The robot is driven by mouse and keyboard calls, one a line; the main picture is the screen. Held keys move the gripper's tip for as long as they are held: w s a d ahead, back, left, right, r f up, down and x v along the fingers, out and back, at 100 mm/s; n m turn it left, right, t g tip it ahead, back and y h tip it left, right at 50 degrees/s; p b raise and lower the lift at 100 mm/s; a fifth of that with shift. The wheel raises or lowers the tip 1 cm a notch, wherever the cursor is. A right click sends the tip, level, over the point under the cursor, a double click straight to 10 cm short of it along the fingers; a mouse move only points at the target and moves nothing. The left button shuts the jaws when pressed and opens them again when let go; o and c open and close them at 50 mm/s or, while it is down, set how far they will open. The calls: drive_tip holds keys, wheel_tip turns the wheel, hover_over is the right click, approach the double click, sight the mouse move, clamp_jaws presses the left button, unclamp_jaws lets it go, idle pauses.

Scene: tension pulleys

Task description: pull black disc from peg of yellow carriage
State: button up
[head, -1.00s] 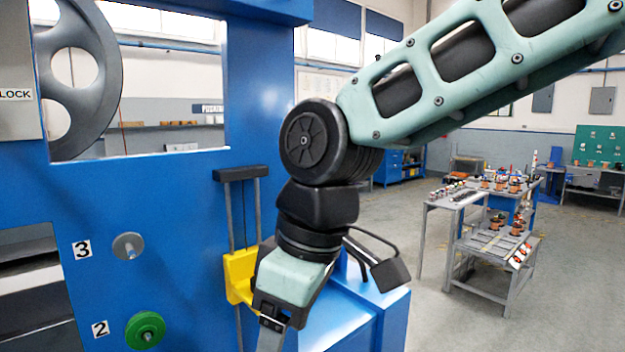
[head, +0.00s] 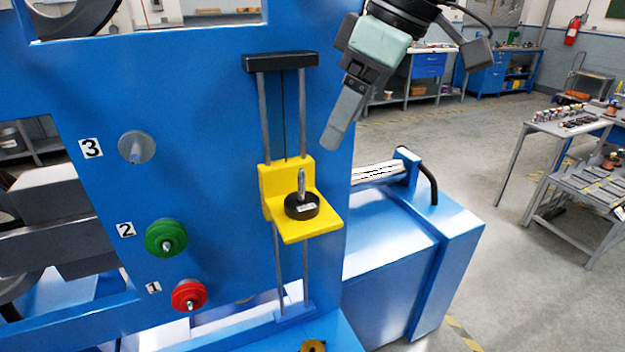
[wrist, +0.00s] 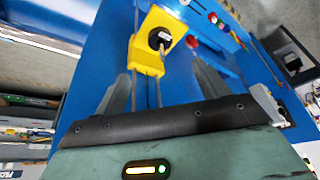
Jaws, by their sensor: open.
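The yellow carriage (head: 322,223) rides on two vertical grey rods on the blue machine front. The black disc (head: 301,208) lies flat on its ledge, around the upright metal peg (head: 301,183). My gripper (head: 334,138) is open and empty, above and a little right of the carriage in the head view, apart from the disc. Its two fingers overlap in that view. In the wrist view the fingers (wrist: 165,84) stand spread, and the carriage (wrist: 146,60) with the black disc (wrist: 158,39) shows beyond them.
A black crossbar (head: 281,61) tops the rods. A blue housing (head: 405,245) stands to the right. Space above the carriage is clear.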

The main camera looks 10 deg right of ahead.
sight(305, 198)
drive_tip(key=p+x, duration=0.1)
drive_tip(key=x, duration=1.3)
drive_tip(key=shift+p, duration=0.4)
drive_tip(key=shift+r, duration=0.1)
drive_tip(key=c, duration=1.3)
